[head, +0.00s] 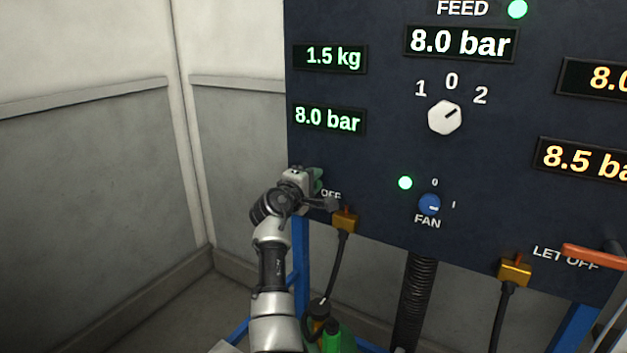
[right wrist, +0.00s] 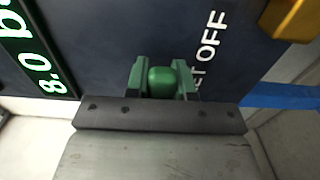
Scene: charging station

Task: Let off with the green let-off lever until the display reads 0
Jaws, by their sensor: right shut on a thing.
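The green let-off lever (head: 318,178) is at the lower left of the dark panel, mostly hidden behind my right gripper (head: 308,185) in the head view. In the right wrist view, the lever's rounded green end (right wrist: 162,82) sits between the fingers of my right gripper (right wrist: 162,88), which is shut on it. The green pressure display (head: 328,119) above the lever reads 8.0 bar. The same display shows partly, turned sideways, in the right wrist view (right wrist: 45,70). My left gripper is not in view.
A brass fitting with a hose (head: 345,219) sits just right of my right gripper. The blue fan knob (head: 429,204) and white selector knob (head: 445,117) are farther right. An orange lever (head: 594,256) is at the far right. Left of the panel is open floor before a grey wall.

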